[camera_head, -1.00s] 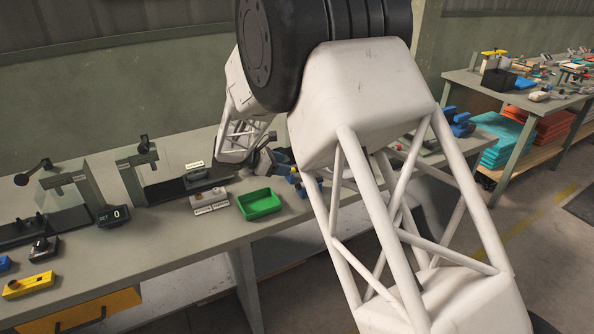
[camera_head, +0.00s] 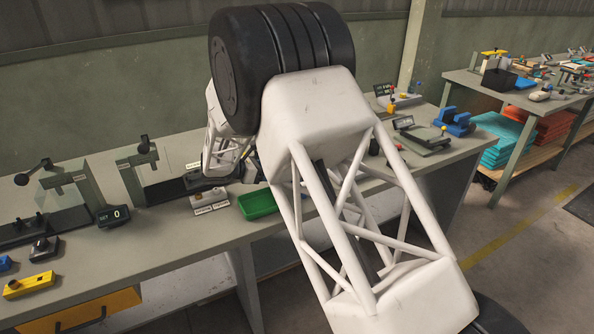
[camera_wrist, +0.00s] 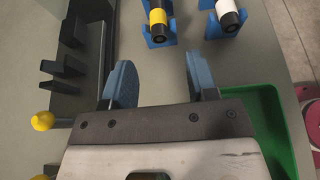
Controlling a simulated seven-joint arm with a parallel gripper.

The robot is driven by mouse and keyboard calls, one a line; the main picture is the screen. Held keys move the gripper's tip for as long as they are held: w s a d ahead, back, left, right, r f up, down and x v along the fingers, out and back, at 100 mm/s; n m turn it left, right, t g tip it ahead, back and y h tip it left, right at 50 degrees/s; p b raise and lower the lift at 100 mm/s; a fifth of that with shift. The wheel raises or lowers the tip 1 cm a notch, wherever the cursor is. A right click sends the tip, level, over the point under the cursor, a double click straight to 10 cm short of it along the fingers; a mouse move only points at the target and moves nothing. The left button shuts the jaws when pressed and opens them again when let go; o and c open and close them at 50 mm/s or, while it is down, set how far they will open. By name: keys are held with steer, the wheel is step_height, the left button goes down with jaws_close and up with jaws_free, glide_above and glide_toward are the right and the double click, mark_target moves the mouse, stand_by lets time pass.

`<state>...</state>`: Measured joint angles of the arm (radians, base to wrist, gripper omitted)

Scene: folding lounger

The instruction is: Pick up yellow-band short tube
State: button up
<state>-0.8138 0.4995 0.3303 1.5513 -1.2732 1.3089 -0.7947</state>
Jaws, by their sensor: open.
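The yellow-band tube (camera_wrist: 158,17) is dark with a bright yellow band. It rests in a blue holder (camera_wrist: 159,38) at the top of the wrist view, and its far end is cut off by the frame. A second dark tube (camera_wrist: 230,17) with a pale band lies in a similar blue holder to its right. My gripper (camera_wrist: 160,75) is open and empty, its two blue-padded fingers apart. It is short of the yellow-band tube, which lines up roughly with the gap between the fingers. In the head view my arm hides the tubes.
A green tray (camera_wrist: 291,150) is at the right of the wrist view; it also shows in the head view (camera_head: 258,204). A dark fixture (camera_wrist: 90,65) and a yellow knob (camera_wrist: 43,121) are at the left. Bare bench lies between fixture and tube.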

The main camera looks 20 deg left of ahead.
steer(key=shift+w+d+f, duration=0.2)
steer(key=shift+w+d, duration=0.15)
steer(key=shift+x, duration=2.65)
steer(key=shift+a+f, duration=0.1)
jaws_close()
